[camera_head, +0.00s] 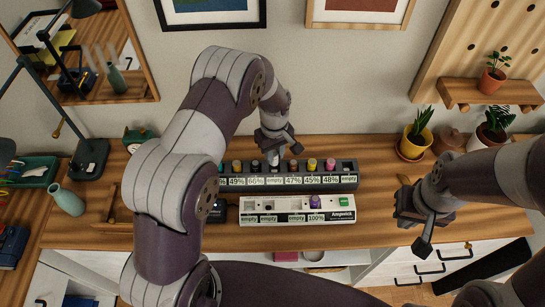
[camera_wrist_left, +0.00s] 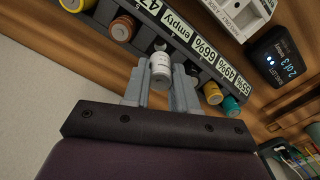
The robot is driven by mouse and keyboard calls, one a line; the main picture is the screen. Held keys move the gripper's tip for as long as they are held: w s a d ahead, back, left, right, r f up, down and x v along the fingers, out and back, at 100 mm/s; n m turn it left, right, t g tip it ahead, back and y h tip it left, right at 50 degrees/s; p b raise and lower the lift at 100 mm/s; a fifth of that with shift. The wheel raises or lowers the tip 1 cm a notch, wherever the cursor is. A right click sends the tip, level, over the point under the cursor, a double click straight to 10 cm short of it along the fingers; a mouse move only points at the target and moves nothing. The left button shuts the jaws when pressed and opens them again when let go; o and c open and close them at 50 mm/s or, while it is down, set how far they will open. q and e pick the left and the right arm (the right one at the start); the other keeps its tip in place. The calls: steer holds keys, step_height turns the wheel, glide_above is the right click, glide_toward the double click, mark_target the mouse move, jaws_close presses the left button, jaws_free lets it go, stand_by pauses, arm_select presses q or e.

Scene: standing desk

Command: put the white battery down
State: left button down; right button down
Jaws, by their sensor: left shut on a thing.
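The white battery (camera_wrist_left: 160,68) is upright between the fingers of my left gripper (camera_wrist_left: 160,88), which is shut on it. In the head view my left gripper (camera_head: 275,147) is over the dark battery rack (camera_head: 345,181), and the white battery (camera_head: 273,158) shows below it. It is at the rack's row, near a label reading "empty" (camera_wrist_left: 178,25). The wrist view does not show clearly whether its lower end is inside a slot. My right gripper (camera_head: 418,222) looks open and empty, over the right part of the desk.
The rack holds several coloured batteries, with an orange-brown one (camera_head: 293,165) close to my left gripper. A white charger (camera_head: 262,211) with a purple battery (camera_head: 315,201) lies in front. A small dark display (camera_head: 217,211) is to its left. Potted plants (camera_head: 413,145) stand at right.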

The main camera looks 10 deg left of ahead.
mark_target(275, 164)
arm_select(q)
step_height(275, 164, down, 4)
steer(key=shift+s+d+r+p, duration=0.15)
steer(key=shift+r+p, duration=0.05)
steer(key=shift+p, duration=0.35)
steer(key=shift+f, duration=0.35)
steer(key=c, duration=0.9)
jaws_free()
steer(key=shift+r, duration=0.1)
steer(key=shift+r, duration=0.15)
step_height(275, 164, up, 12)
steer(key=b, duration=0.2)
steer(key=shift+b, duration=0.4)
steer(key=s+a+r+m, duration=0.1)
steer(key=s+r+m, duration=0.1)
steer(key=s, duration=0.4)
steer(key=s+a+r+m+t, duration=0.1)
steer(key=s+a+m, duration=0.1)
steer(key=s+m, duration=0.2)
steer(key=s+a+r+m, duration=0.1)
steer(key=s+r+m, duration=0.1)
steer(key=s, duration=0.7)
steer(key=shift+a+r+m, duration=0.2)
steer(key=shift+r+m, duration=0.1)
steer(key=shift+m, duration=0.1)
